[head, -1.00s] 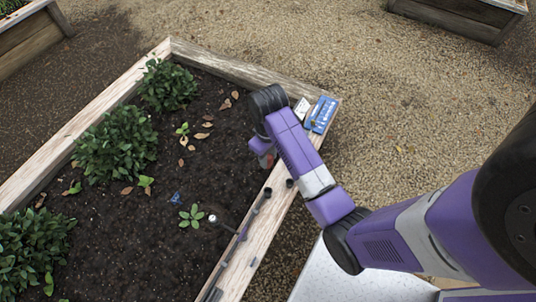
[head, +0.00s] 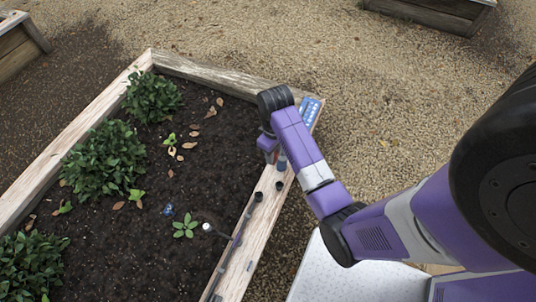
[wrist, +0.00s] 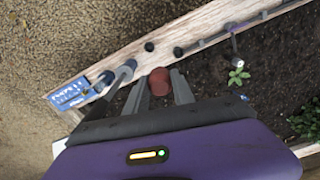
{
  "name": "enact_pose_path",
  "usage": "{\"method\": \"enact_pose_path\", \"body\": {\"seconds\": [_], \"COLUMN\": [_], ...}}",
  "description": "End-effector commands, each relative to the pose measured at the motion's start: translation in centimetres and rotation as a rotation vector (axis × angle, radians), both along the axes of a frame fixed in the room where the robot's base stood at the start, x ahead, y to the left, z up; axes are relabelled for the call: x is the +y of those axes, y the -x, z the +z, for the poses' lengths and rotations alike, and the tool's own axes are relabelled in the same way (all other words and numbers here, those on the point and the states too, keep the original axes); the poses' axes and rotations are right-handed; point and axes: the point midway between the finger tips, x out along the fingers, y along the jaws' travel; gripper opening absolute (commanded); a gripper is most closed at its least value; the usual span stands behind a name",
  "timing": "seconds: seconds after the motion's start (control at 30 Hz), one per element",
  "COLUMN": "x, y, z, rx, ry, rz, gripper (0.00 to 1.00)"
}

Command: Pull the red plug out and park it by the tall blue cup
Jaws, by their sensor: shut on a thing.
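My gripper (wrist: 160,88) is shut on the red plug (wrist: 159,80), which sits between its two grey fingers in the wrist view. In the head view my gripper (head: 267,150) is by the bed's right rim, partly hidden by my arm. A blue cup (head: 281,162) stands close to its right on the rim. In the wrist view a blue cup (wrist: 104,80) shows left of the plug, with a grey-blue round thing beside it; their relative heights are hard to tell. The plug's lower end is hidden.
Two dark round cups or sockets (head: 258,197) (head: 279,186) are on the wooden rim (head: 262,215). A blue card (head: 310,108) lies at the bed's corner. A pale-topped post (head: 208,228) stands near a seedling. Open soil lies left of my gripper.

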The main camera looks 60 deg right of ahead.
Motion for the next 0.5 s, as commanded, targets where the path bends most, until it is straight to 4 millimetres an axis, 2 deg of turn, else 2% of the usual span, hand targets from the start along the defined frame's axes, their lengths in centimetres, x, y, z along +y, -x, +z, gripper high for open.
{"method": "enact_pose_path", "body": {"seconds": [0.5], "x": [-3.0], "y": [1.9], "z": [0.1], "rx": [0.0], "ry": [0.0], "rz": [-0.001], "gripper": [0.0]}}
